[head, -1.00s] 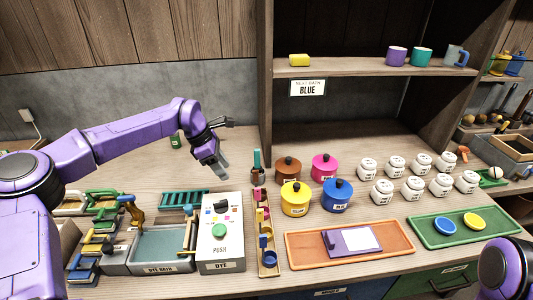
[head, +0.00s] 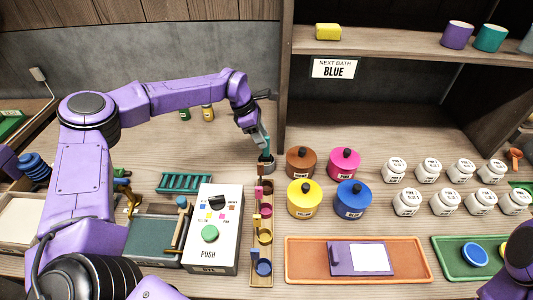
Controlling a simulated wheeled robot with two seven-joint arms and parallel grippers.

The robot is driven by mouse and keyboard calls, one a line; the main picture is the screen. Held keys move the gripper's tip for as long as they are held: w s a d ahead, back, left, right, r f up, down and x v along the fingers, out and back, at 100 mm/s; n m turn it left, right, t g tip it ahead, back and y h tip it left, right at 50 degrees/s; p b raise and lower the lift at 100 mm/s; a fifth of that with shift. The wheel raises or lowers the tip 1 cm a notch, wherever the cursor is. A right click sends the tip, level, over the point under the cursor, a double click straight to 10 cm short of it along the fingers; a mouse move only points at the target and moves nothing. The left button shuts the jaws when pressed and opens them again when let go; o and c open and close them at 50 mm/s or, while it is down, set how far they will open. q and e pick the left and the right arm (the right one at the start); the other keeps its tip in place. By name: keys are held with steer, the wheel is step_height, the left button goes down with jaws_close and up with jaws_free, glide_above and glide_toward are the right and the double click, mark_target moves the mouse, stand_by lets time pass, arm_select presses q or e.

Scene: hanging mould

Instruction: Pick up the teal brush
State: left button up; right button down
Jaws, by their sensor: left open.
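The teal brush (head: 266,143) stands upright in a small grey cup (head: 266,166) at the back end of the narrow wooden rack. My left gripper (head: 262,132) is open at the upper part of the brush, with its fingers pointing down. The fingers overlap the brush in the picture; I cannot tell whether they touch it. Part of the brush is hidden by the gripper. My right gripper is out of the picture; only a purple part of my right arm shows at the lower right.
The wooden rack (head: 260,282) holds small coloured cups. The white dye box (head: 228,232) stands left of it. Brown, pink, yellow and blue pots (head: 353,199) stand close on the right. A shelf upright (head: 287,70) rises just behind the brush.

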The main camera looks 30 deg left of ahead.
mark_target(268, 156)
arm_select(q)
steer(key=p+x, duration=0.1)
steer(key=x, duration=0.1)
steer(key=p+x, duration=0.1)
steer(key=x, duration=0.1)
steer(key=shift+w+d, duration=0.25)
steer(key=shift+f, duration=0.35)
jaws_close()
